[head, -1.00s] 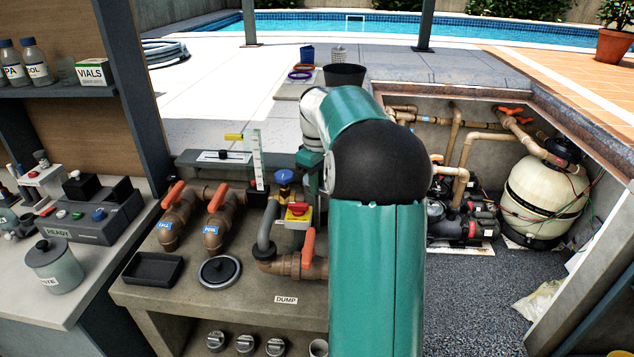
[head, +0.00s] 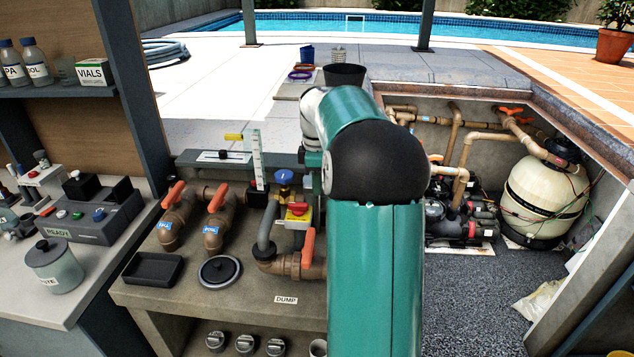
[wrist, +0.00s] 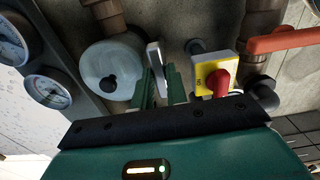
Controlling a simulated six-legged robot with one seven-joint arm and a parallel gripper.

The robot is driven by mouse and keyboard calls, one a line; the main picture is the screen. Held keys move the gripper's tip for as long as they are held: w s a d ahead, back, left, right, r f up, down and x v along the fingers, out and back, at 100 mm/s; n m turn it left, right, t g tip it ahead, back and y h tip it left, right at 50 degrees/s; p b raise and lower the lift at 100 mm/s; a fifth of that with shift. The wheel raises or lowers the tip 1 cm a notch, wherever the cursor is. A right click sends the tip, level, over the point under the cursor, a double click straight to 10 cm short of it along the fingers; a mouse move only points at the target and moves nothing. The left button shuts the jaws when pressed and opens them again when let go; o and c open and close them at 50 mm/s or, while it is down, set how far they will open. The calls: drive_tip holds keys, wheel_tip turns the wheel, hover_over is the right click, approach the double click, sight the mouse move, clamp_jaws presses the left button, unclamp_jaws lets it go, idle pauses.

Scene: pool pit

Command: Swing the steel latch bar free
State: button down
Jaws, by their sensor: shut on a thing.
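In the wrist view, the steel latch bar (wrist: 154,58) is a narrow, light grey upright bar beside a round grey-blue housing (wrist: 103,68) with a black knob. My gripper (wrist: 160,82) has its two green fingers on either side of the bar's lower part and is shut on it. The bar's upper end sticks out beyond the fingertips. In the head view, my teal arm covers the gripper and the bar.
Right of the fingers is a yellow switch box (wrist: 217,76) with a red knob, which also shows in the head view (head: 298,213). A red-orange valve handle (wrist: 287,40) lies farther right. Pressure gauges (wrist: 47,91) are at the left. A black tray (head: 153,270) sits on the bench.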

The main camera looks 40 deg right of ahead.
drive_tip(key=c, duration=1.4)
unclamp_jaws()
wheel_tip(320, 180, up, 14)
drive_tip(key=shift+f, duration=0.1)
